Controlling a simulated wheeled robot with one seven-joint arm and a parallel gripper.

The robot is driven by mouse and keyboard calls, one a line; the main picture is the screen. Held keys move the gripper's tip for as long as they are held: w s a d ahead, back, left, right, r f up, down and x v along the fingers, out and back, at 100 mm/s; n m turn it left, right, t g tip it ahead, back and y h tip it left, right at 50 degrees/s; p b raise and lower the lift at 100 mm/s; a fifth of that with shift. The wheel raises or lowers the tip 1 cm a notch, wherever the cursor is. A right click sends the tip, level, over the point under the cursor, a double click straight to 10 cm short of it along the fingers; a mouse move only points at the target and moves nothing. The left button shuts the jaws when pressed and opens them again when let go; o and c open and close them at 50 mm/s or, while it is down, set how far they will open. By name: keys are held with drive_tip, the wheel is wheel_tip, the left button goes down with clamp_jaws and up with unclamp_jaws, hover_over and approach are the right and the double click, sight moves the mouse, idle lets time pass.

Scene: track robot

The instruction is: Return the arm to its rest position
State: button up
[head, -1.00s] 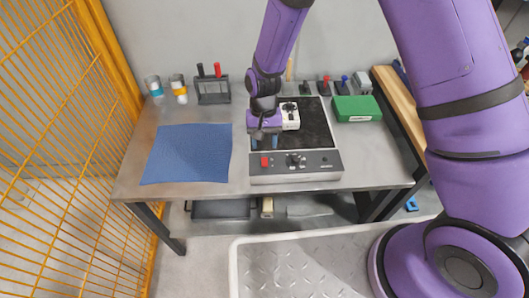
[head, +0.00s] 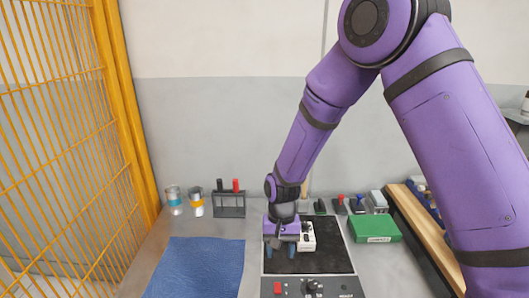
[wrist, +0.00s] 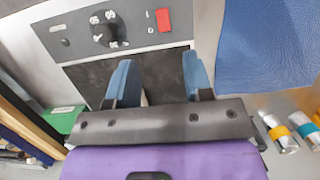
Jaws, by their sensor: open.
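My purple arm reaches down over the bench in the head view. My gripper (head: 279,254) hangs above the black mat of a grey device, behind its control panel (head: 308,287). Its two blue fingers are apart with nothing between them; they also show in the wrist view (wrist: 158,80). Whether the fingertips touch the mat cannot be told. A small white block with black details (head: 307,239) is just right of the gripper, partly hidden by it.
A blue cloth (head: 197,268) lies on the left. Behind it stand two small cans (head: 174,199) and a tool rack (head: 229,205). A green box (head: 374,229) is at the right, near a wooden-edged surface (head: 427,229). A yellow mesh fence (head: 60,140) borders the left.

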drive_tip(key=s+d+r+t, duration=0.1)
drive_tip(key=d+r+t, duration=0.1)
drive_tip(key=d+r, duration=0.75)
drive_tip(key=s+d+r+t, duration=0.2)
drive_tip(key=d+r, duration=0.2)
drive_tip(key=r, duration=1)
drive_tip(key=s+d+r+t, duration=0.2)
drive_tip(key=s+d+r, duration=0.3)
drive_tip(key=s, duration=0.4)
drive_tip(key=s+d+r+t, duration=0.2)
drive_tip(key=s+d+r, duration=0.4)
drive_tip(key=s, duration=0.3)
drive_tip(key=shift+d+r, duration=0.3)
drive_tip(key=shift+r, duration=0.2)
